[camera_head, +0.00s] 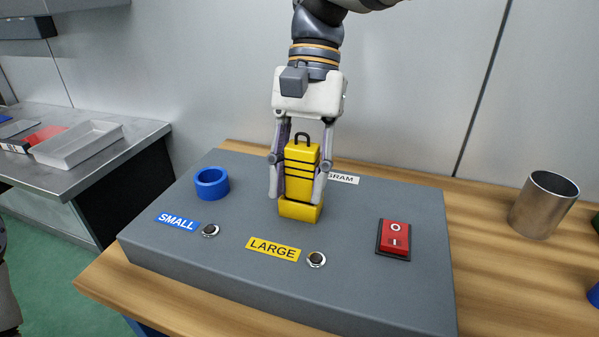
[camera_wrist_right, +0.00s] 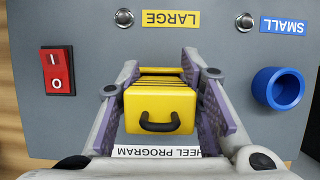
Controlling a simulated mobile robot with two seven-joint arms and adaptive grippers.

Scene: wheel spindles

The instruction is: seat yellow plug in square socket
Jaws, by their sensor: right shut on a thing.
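The yellow plug (camera_head: 301,160) has black bands and a black loop handle on top. It stands close to upright over the yellow square socket (camera_head: 300,211) on the grey panel, its lower end at the socket collar. I cannot tell how deep it sits. My right gripper (camera_head: 296,188) is shut on the plug from both sides, pointing down. My left gripper is not in view.
The grey panel (camera_head: 220,255) also bears a blue round socket (camera_head: 212,183), a SMALL label, a LARGE label (camera_head: 273,249), two round buttons and a red switch (camera_head: 394,238). A metal cup (camera_head: 541,205) stands on the wooden table at right. A grey tray (camera_head: 78,143) is on the left bench.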

